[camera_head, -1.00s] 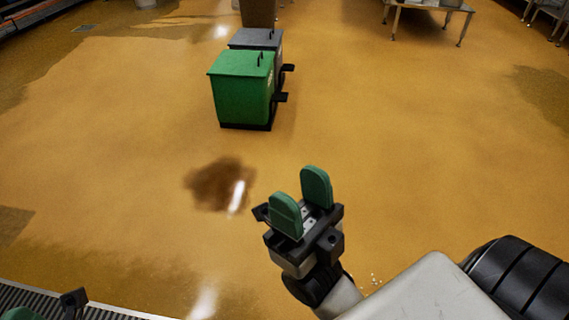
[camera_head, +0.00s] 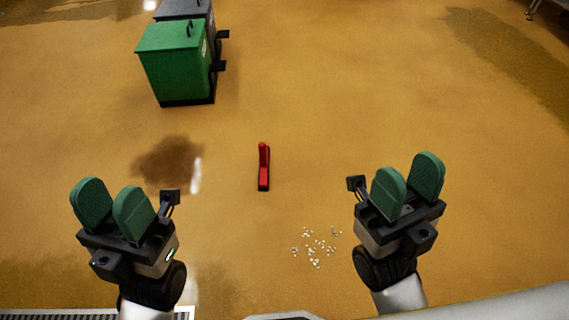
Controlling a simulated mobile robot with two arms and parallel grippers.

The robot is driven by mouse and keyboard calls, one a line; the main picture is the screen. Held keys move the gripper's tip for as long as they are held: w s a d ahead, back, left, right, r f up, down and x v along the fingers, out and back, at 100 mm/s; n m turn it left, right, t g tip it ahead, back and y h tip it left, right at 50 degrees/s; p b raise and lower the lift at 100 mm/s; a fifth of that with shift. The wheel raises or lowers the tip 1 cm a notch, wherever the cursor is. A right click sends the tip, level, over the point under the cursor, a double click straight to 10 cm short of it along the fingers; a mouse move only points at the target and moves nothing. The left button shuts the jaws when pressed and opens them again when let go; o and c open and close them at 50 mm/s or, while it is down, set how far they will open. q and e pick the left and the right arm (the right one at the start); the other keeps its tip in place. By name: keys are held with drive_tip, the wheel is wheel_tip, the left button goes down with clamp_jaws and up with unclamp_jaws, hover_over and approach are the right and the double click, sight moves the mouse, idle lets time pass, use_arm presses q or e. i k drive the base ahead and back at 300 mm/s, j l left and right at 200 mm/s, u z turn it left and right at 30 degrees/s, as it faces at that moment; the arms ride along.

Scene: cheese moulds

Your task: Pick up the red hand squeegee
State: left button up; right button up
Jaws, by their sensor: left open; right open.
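The red hand squeegee (camera_head: 264,168) lies on the floor near the middle of the head view, with a dark strip at its near end. My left gripper (camera_head: 112,208) is at the lower left, its green fingers apart and empty. My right gripper (camera_head: 408,182) is at the lower right, its green fingers apart and empty. The squeegee shows between the two grippers in the picture, and neither gripper touches it. Nothing hides it.
A green bin (camera_head: 177,65) with a grey bin (camera_head: 184,10) behind it stands at the upper left. A brown puddle (camera_head: 168,163) lies left of the squeegee. White crumbs (camera_head: 316,246) are scattered nearer to me. A floor grate (camera_head: 60,314) runs along the lower left. Floor around the squeegee is clear.

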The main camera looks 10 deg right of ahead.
sight(264, 151)
drive_tip(key=i+j+z, duration=0.1)
drive_tip(key=z, duration=0.3)
drive_tip(key=i+j+z, duration=0.15)
drive_tip(key=z, duration=0.3)
drive_tip(key=i+j+z, duration=0.1)
drive_tip(key=j, duration=0.25)
drive_tip(key=i+j, duration=0.35)
drive_tip(key=i+j+z, duration=0.15)
drive_tip(key=j, duration=0.2)
drive_tip(key=i+j, duration=0.2)
drive_tip(key=j, duration=0.2)
drive_tip(key=i+z, duration=0.05)
